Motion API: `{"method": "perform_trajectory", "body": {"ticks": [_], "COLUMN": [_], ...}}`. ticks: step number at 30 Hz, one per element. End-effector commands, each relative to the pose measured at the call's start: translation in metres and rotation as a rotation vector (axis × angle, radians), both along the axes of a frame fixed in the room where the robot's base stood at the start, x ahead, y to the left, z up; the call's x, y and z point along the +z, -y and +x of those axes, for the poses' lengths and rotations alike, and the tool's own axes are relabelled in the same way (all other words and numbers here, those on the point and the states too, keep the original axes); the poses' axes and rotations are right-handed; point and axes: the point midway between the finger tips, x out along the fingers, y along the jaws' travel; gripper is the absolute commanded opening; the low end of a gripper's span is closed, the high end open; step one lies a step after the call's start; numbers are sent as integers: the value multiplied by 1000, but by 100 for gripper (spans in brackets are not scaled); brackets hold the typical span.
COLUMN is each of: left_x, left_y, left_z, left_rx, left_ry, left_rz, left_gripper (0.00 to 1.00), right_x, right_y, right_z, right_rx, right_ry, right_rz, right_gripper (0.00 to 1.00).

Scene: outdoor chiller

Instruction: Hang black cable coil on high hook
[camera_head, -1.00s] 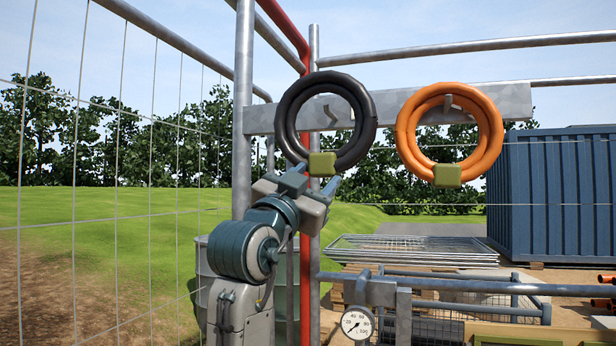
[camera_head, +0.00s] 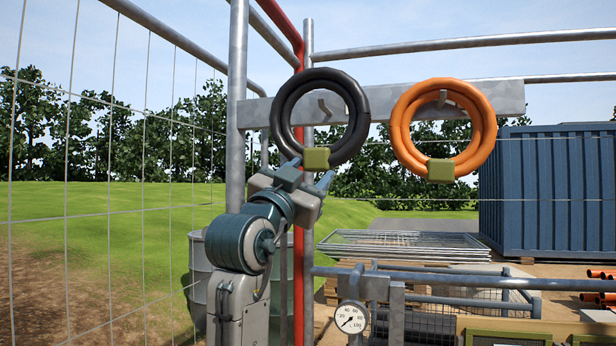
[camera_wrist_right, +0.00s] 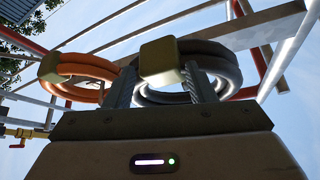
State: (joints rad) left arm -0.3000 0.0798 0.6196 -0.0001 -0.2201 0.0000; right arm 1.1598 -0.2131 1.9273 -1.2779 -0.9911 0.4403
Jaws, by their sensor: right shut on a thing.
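The black cable coil (camera_head: 357,120) is upright in front of the left part of a grey rail, with an olive-green block (camera_head: 316,159) at its bottom. My right gripper (camera_head: 311,178) is below it, shut on that block; the right wrist view shows the fingers on both sides of the block (camera_wrist_right: 160,62). A grey hook (camera_head: 324,106) on the rail shows through the coil's opening, below the coil's top. Whether the coil touches the hook I cannot tell. My left gripper is not in view.
An orange coil (camera_head: 402,124) with a similar block hangs on another hook (camera_head: 442,97) to the right. Metal posts (camera_head: 237,100) and a red pipe (camera_head: 298,220) stand close to my right arm. A pressure gauge (camera_head: 351,317) is at the lower middle. A wire fence (camera_head: 110,180) is at left.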

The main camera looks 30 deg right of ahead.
Motion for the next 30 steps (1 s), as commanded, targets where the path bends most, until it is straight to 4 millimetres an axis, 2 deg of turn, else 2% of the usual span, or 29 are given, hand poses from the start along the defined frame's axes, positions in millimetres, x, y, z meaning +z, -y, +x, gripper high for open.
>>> {"method": "perform_trajectory", "body": {"ticks": [16,30], "left_x": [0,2], "left_y": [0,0], "left_z": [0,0], "left_rx": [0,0], "left_ry": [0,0], "left_rz": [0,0], "left_gripper": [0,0], "right_x": [1,1], "right_y": [6,22], "right_z": [3,18], "right_rx": [-1,-1], "right_ry": [2,0], "right_rz": [-2,-2], "right_gripper": [0,0]}}
